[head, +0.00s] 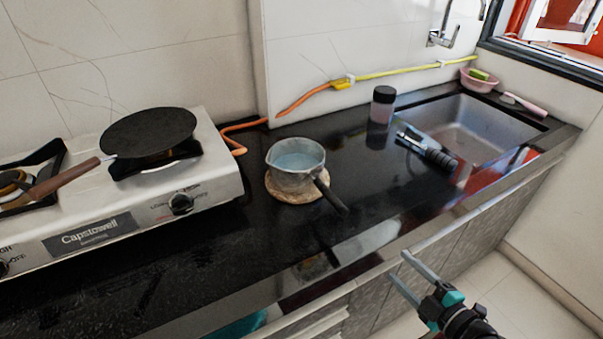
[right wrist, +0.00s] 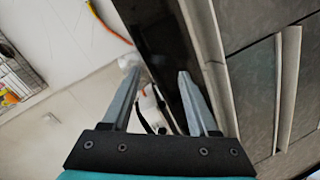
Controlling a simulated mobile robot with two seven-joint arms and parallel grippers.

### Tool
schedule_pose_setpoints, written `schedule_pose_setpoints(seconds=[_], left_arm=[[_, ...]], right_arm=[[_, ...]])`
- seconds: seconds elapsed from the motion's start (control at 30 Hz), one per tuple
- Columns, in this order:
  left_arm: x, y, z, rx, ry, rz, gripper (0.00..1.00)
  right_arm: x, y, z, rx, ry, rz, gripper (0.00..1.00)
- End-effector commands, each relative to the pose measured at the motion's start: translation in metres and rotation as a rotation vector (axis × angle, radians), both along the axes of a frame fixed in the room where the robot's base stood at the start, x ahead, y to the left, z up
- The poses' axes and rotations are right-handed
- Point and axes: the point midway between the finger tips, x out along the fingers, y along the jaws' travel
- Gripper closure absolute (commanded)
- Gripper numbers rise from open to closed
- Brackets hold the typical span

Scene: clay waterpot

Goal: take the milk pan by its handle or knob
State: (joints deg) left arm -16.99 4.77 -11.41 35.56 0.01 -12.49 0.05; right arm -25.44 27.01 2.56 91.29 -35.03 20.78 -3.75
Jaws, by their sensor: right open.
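The milk pan (head: 290,178) is a small grey metal pan with a dark handle (head: 332,196). It stands upright on a round wooden board (head: 283,194) on the black counter, right of the stove. Its handle points toward the counter's front edge, down and right in the head view. My right gripper (head: 400,267) is open and empty in front of the counter's front edge, apart from the pan and to the right of its handle. Its two fingers also show spread in the right wrist view (right wrist: 158,72), where I cannot make out the pan. My left gripper is not in view.
A white gas stove (head: 110,213) with a black flat pan (head: 149,131) stands at left. A dark-lidded jar (head: 382,106), a black-handled tool (head: 428,150) and the sink (head: 470,130) are at right. The counter around the pan handle is clear.

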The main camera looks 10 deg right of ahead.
Motion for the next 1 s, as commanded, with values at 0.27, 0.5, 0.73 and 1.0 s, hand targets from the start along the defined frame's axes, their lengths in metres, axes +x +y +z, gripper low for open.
schedule_pose_setpoints(seconds=[0.27, 0.5, 0.73, 1.0], left_arm=[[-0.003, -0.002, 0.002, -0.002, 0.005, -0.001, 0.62], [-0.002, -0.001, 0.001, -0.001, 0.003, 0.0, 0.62], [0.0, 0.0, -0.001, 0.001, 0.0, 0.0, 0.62], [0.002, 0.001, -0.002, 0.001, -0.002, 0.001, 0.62]], right_arm=[[0.002, 0.042, 0.098, -0.18, -0.247, 0.274, 0.4], [0.016, 0.056, 0.107, -0.2, -0.275, 0.304, 0.4], [0.046, 0.075, 0.105, -0.199, -0.275, 0.301, 0.4], [0.077, 0.093, 0.102, -0.198, -0.272, 0.299, 0.4]])
